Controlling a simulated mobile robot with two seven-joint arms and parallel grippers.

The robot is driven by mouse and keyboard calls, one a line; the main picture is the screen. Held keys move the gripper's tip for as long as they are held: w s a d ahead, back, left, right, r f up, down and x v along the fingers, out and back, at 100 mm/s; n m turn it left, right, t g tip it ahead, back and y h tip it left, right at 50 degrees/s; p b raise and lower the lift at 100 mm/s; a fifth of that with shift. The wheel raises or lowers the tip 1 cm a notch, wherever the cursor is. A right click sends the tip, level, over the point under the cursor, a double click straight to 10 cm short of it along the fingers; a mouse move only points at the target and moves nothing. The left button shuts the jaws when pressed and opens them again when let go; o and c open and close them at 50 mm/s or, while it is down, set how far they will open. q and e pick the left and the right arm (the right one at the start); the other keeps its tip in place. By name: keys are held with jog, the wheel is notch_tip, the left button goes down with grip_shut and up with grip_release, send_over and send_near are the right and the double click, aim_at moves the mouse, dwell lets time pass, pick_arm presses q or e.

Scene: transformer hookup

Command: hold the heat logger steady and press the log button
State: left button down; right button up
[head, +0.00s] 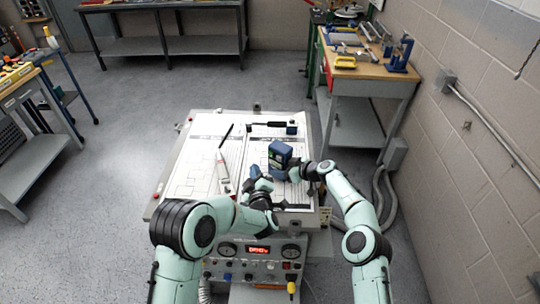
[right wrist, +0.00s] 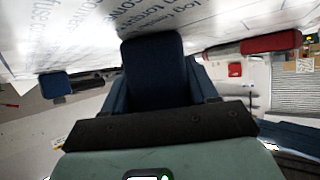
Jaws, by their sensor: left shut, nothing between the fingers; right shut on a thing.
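The heat logger is a dark blue boxy device (head: 280,153) with a small greenish screen, standing on the right part of the white-topped bench in the head view. My right gripper (head: 297,173) is shut on its right side. In the right wrist view a dark blue body, apparently the logger (right wrist: 152,70), fills the middle in front of the gripper. My left gripper (head: 262,185) is shut and empty, just in front of the logger at its lower left. Whether it touches the logger cannot be told. The log button cannot be made out.
The bench top (head: 180,187) bears printed sheets, a black pen-like stick (head: 226,134), a white tube (head: 223,171) and a black-handled tool (head: 267,124) with a blue block (head: 291,128). A panel with gauges and a red display (head: 258,250) is on the bench front.

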jog(key=o, duration=0.9)
